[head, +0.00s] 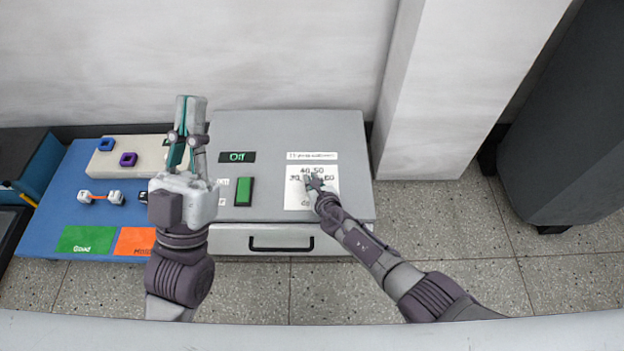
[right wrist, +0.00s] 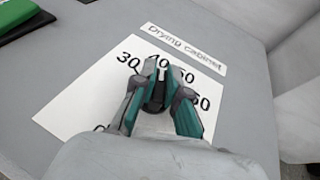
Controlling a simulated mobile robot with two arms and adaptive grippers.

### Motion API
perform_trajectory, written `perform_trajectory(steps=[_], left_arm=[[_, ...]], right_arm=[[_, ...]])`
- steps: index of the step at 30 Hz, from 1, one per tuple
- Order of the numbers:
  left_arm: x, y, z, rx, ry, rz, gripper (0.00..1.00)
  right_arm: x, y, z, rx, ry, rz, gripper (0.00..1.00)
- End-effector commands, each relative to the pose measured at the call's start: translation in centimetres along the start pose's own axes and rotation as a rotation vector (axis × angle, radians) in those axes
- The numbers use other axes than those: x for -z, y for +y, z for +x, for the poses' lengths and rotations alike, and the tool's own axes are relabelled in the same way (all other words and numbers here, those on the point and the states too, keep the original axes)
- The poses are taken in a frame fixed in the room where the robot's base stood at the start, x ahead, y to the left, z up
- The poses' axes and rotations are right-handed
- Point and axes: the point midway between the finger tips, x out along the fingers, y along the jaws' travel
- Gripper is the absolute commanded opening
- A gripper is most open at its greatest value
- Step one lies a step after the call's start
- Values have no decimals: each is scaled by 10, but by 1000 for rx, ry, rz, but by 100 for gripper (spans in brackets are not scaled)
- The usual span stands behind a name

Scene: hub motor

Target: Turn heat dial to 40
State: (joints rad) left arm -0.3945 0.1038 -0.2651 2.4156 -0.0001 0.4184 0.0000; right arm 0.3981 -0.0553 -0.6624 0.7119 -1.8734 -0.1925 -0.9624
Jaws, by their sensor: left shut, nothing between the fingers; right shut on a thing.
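The heat dial (right wrist: 157,100) is a small dark knob on a white scale plate (right wrist: 75,108) with printed numbers, under a label (right wrist: 187,48) reading "Drying cabinet". My right gripper (right wrist: 160,92) is shut on the dial. The dial's top points towards the 40 in the right wrist view, though its pointer is mostly hidden by the fingers. In the head view my right gripper (head: 314,182) covers the dial on the grey cabinet (head: 270,135). My left gripper (head: 190,110) is shut and empty, raised with its fingers up, in front of the cabinet's left side.
The cabinet top has a green switch (head: 244,191), a display (head: 237,157) reading "Off", and a drawer handle (head: 281,244) in front. A blue board (head: 50,215) with small parts and green and orange fields lies left. A white pillar (head: 440,90) stands at the right.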

Motion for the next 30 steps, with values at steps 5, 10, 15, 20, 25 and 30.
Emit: perform_trajectory(steps=[5, 10, 15, 20, 25, 30], left_arm=[[0, 0, 0, 0, 1, 0, 0], [0, 0, 0, 0, 2, 0, 0], [1, 0, 0, 0, 3, 0, 0], [0, 0, 0, 0, 0, 0, 0], [0, 0, -1, 0, 1, 0, 0], [-8, 0, -9, 0, 1, 0, 0]], right_arm=[[0, 0, 0, 0, 1, 0, 0], [0, 0, 0, 0, 1, 0, 38], [0, 0, 0, 0, 1, -1, 38], [0, 0, 0, -1, 0, -1, 38], [0, 0, 0, -2, 0, -2, 38], [4, -2, 1, -44, -1, -21, 38]])
